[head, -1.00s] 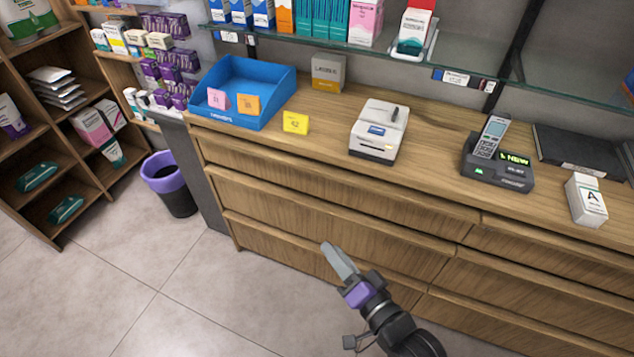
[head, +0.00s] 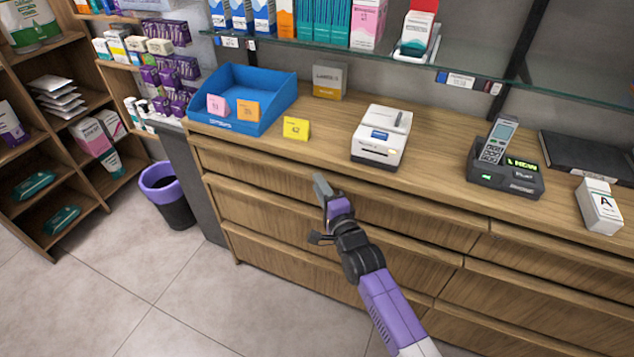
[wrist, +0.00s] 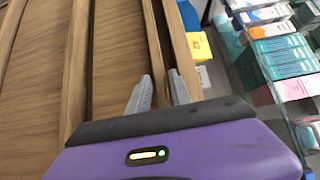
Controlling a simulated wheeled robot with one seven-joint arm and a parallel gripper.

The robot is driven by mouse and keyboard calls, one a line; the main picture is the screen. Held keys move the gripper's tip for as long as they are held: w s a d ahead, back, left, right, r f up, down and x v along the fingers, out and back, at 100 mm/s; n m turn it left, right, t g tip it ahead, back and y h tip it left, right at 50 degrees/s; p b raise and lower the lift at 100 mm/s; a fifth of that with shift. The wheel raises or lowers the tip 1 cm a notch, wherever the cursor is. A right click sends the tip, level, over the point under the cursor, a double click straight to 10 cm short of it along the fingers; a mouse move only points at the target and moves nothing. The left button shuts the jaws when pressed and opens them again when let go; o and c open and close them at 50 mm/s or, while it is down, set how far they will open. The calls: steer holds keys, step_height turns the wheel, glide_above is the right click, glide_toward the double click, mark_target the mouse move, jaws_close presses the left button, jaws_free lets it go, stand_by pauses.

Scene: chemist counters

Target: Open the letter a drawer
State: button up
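The wooden counter has a left and a right column of closed drawers. The letter A shows on a white box (head: 600,205) on the countertop at far right, above the right column's top drawer (head: 540,247). My gripper (head: 320,180) is in front of the left column's top drawer (head: 265,170), near its upper edge.
A blue tray (head: 222,119), a yellow card (head: 296,128), a white printer (head: 380,139) and a phone dock (head: 507,180) stand on the counter. A glass shelf (head: 400,62) hangs above. A purple-rimmed bin (head: 172,204) stands left. The floor in front is clear.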

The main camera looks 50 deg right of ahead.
steer(key=shift+x, duration=1)
steer(key=shift+c, duration=0.3)
jaws_close()
stand_by(0.5)
